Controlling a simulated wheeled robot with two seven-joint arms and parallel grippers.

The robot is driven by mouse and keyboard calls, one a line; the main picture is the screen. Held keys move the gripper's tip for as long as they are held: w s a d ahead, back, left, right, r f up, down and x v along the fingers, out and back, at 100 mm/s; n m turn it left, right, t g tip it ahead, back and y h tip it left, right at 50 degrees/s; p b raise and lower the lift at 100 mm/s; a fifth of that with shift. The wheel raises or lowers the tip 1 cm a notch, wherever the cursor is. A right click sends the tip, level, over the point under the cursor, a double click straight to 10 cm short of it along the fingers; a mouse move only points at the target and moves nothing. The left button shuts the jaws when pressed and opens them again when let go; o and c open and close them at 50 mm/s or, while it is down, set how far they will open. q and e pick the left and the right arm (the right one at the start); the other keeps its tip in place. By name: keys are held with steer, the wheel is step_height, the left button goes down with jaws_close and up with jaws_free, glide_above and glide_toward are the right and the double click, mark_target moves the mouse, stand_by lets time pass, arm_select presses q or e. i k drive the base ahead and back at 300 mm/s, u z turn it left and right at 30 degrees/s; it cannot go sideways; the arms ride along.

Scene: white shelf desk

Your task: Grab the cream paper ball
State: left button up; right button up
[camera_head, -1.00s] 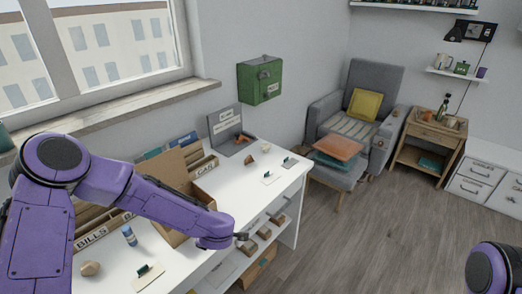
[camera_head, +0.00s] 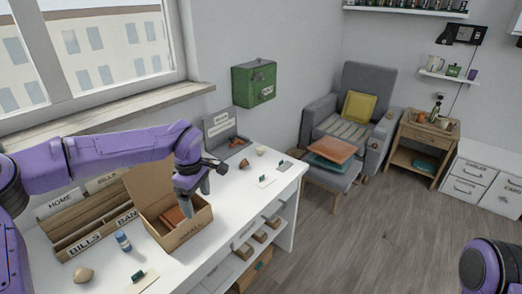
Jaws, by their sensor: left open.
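A small pale cream ball (camera_head: 260,151) lies on the white desk toward its far right end. It looks like the cream paper ball, though it is small in view. A larger tan, rounded piece (camera_head: 84,274) lies at the near left of the desk. My left gripper (camera_head: 196,199) is open and points down over the open cardboard box marked SMALL (camera_head: 192,232), left of the cream ball and apart from it. The fingers hide part of the box's inside. My right gripper is out of view; only a purple part of that arm shows at lower right.
A reddish-brown piece (camera_head: 244,163) lies near the cream ball. A blue bottle (camera_head: 123,241) stands left of the box, before a labelled wooden sorter (camera_head: 75,244).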

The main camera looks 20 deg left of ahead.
mark_target(260, 150)
steer(key=i, duration=1.95)
